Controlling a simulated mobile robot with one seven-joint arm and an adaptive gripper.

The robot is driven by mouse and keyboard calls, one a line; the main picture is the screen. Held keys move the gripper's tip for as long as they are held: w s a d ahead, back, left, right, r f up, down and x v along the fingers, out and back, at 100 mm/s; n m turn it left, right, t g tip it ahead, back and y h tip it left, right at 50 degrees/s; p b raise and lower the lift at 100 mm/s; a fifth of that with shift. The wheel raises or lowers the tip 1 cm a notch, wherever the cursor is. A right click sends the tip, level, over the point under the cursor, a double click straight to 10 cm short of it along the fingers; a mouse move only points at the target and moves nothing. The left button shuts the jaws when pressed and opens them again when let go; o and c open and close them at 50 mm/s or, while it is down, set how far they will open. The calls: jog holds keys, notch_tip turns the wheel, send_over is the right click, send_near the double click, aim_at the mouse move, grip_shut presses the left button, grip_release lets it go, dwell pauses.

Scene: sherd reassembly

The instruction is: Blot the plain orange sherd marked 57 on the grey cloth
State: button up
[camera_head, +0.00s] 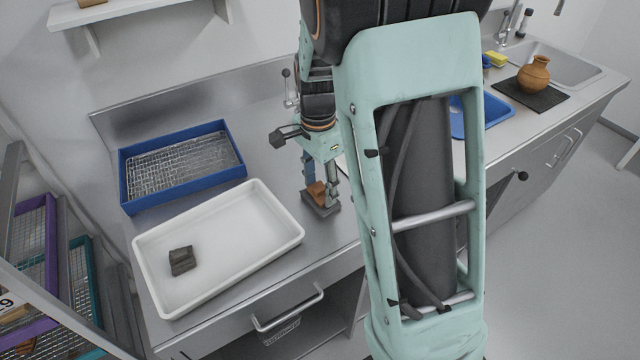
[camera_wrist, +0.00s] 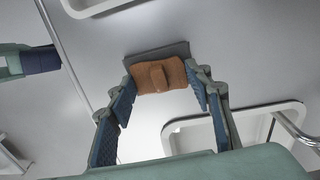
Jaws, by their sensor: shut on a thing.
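The orange sherd (camera_head: 316,191) is between the fingers of my gripper (camera_head: 321,188), over the workbench to the right of the white tray. In the wrist view the sherd (camera_wrist: 150,79) is plain orange with a raised lug in its middle, and both fingertips (camera_wrist: 162,78) close on its sides. No number is legible on it. The grey cloth (camera_head: 323,208) is a small folded-looking pad on the bench directly under the sherd. In the wrist view the cloth (camera_wrist: 157,52) shows beyond the sherd's edge. I cannot tell whether the sherd touches it.
The white tray (camera_head: 215,289) holds a dark grey piece (camera_head: 181,261). A blue tray with wire mesh (camera_head: 127,190) stands behind it. Shelves with mesh trays (camera_head: 32,262) are at the left. An orange pot (camera_head: 534,76) stands on a dark mat near the sink at right.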

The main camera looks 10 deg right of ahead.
jog(key=shift+r+p, duration=2.75)
jog(key=shift+r, duration=0.65)
